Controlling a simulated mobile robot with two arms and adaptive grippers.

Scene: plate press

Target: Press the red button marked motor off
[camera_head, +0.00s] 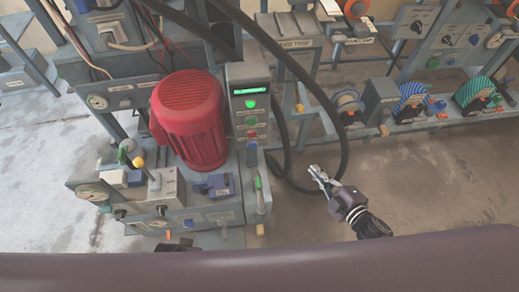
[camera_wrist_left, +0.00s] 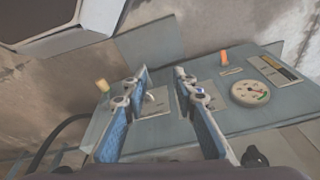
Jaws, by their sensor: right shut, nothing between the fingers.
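A grey control box (camera_head: 239,90) stands just right of the red motor in the head view. It has a lit green display, a green button (camera_head: 250,104) and, lower down, a small red button (camera_head: 252,135). The labels are too small to read. My right gripper (camera_head: 318,173) is shut and empty, to the right of and below the red button and apart from it. My left gripper (camera_wrist_left: 161,71) is open in the left wrist view, with nothing between its two blue-lined fingers, over a grey-blue panel. The red button does not show in that view.
The large red motor (camera_head: 188,110) sits left of the control box. A thick black hose (camera_head: 343,140) loops between the box and my right gripper. A bench with gauges and levers (camera_head: 185,217) is below the motor. Bare floor (camera_head: 430,180) lies to the right.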

